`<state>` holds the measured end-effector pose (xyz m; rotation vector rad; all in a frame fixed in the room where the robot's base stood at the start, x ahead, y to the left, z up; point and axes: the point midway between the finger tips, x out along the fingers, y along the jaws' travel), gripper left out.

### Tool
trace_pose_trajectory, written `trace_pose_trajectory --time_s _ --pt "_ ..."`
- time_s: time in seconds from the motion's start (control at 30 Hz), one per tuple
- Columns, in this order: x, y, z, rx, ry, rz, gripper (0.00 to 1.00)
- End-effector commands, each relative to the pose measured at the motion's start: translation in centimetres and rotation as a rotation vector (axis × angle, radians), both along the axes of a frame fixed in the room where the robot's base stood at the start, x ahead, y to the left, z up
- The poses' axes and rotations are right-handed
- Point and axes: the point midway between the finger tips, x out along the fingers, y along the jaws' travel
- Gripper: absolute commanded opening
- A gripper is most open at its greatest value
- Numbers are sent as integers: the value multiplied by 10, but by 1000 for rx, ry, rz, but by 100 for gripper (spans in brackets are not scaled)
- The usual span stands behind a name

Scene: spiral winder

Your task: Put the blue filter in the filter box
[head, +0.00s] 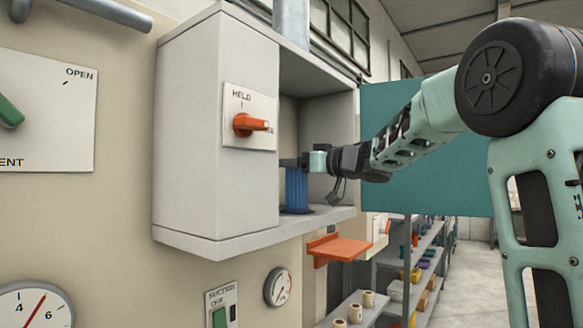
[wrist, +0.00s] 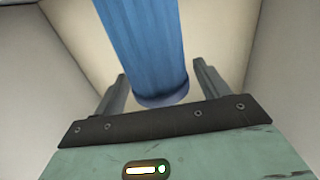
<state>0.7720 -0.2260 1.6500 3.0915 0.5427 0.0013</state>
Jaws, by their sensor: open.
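The blue filter (head: 297,188) is a ribbed blue cylinder standing upright inside the grey wall box, the filter box (head: 216,130), in the head view. Its foot is at a dark ring on the box floor. My gripper (head: 290,163) reaches into the box from the right, at the filter's upper end. In the wrist view the filter (wrist: 143,45) shows between the two spread fingers of my gripper (wrist: 160,82), with gaps on both sides. The fingers are open and not pressed on it. The filter's far side is hidden.
A panel marked HELD with an orange knob (head: 250,124) is on the box's front. A teal door panel (head: 440,160) stands open behind my arm. An orange shelf (head: 338,248) juts out below the box. Shelving with small items (head: 410,265) stands at lower right.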

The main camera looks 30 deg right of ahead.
Motion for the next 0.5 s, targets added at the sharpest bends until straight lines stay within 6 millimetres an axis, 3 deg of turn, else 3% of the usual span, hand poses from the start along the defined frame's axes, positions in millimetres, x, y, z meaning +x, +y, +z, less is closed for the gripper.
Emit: trace_pose_trajectory --time_s 0.3,0.5 --pt "-63 -23 -3 -2 -3 -2 74" --pt "-90 -33 -2 -1 0 -1 74"
